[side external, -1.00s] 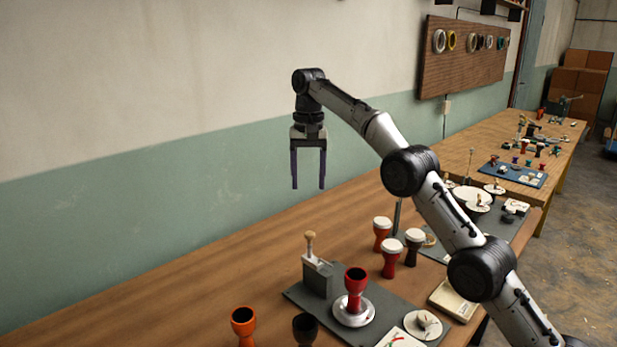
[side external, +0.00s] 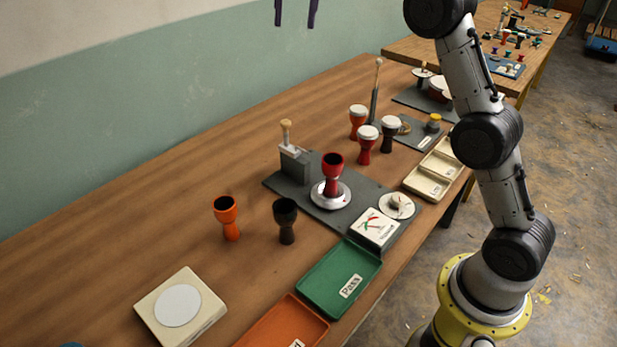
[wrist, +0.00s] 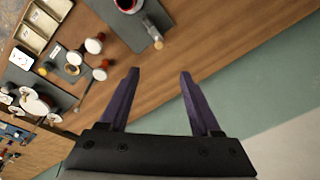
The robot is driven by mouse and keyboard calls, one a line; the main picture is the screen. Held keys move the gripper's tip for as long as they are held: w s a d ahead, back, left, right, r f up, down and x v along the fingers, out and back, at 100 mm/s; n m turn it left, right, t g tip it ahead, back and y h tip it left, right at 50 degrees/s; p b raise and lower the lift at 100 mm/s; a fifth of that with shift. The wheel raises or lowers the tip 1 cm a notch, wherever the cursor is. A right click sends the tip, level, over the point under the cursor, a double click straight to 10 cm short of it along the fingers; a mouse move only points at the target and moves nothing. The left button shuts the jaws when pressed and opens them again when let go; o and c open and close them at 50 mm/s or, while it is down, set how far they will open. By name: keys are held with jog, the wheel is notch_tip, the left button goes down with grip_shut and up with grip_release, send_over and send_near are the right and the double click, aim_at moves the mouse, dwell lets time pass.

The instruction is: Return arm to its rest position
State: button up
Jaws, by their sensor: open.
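My gripper (side external: 295,25) hangs at the top edge of the side view, with only its two purple finger ends showing against the wall. In the wrist view my gripper (wrist: 158,72) has its two fingers well apart, with nothing between them. It is open and empty, high over the table and away from the drums. My arm rises from its yellow base at the right of the side view, and its upper part is cut off by the frame.
A red goblet (side external: 333,175) stands on a round plate on a grey station. An orange goblet (side external: 228,217) and a black goblet (side external: 286,220) stand nearby. White-topped drums (side external: 367,143) stand behind. A green tray (side external: 325,283) and an orange tray (side external: 275,330) lie in front.

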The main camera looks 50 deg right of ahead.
jog(key=s+a+r+n+t, duration=0.1)
jog(key=s+a+r, duration=0.1)
jog(key=s, duration=0.8)
jog(key=s+a+r+n+t, duration=0.1)
jog(key=s+r+n, duration=0.1)
jog(key=s, duration=0.8)
jog(key=s+f+n+t, duration=0.1)
jog(key=s+f+n, duration=0.1)
jog(key=s+f, duration=0.5)
jog(key=s+f+n, duration=0.3)
jog(key=s+f, duration=0.3)
jog(key=f, duration=0.7)
jog(key=shift+s+a+f+n+t, duration=0.3)
jog(key=shift+s+a+t, duration=0.05)
jog(key=shift+a+t, duration=0.1)
